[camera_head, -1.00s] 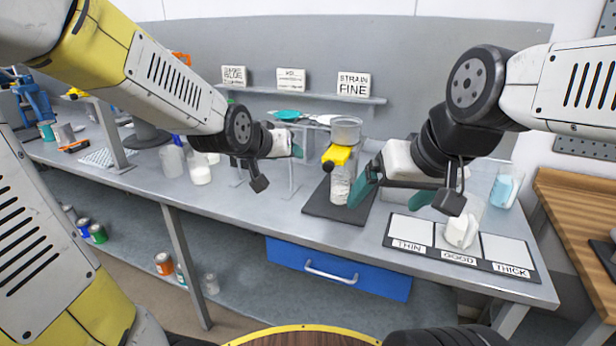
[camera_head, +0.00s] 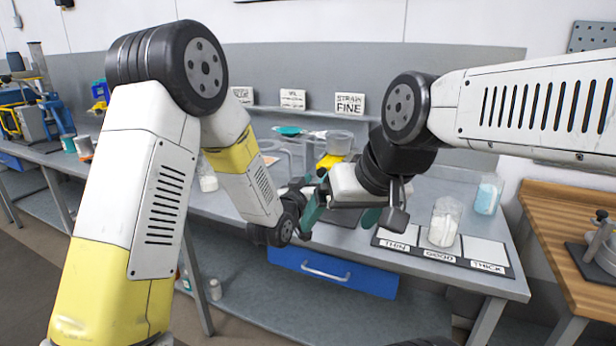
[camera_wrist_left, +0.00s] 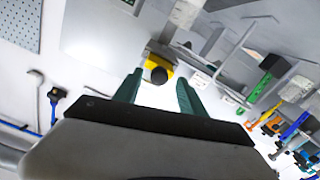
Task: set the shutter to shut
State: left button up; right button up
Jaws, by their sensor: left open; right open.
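A yellow shutter block (camera_head: 328,160) sits below a clear cup (camera_head: 340,139) on the bench. My arms hide its lower part. In the left wrist view the yellow block (camera_wrist_left: 150,63) with a round black end (camera_wrist_left: 159,75) lies ahead, between the two teal fingertips. My left gripper (camera_wrist_left: 160,78) is open and empty; I cannot tell whether it touches the block. In the head view my left gripper (camera_head: 308,184) is close in front of the block and partly covered. My right gripper (camera_head: 343,212) is open, its teal fingers in front of the stand, with nothing seen between them.
A board marked THIN, GOOD and THICK (camera_head: 398,237) lies at the bench's right, with a jar of white material (camera_head: 444,222) on it. A blue drawer (camera_head: 340,272) is below. Label cards stand on a shelf (camera_head: 315,113). A wooden table (camera_head: 560,220) is at right.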

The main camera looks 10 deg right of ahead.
aim_at(321, 175)
pick_arm(q)
jog(key=shift+x, duration=1.7)
jog(key=shift+c, duration=0.5)
grip_shut()
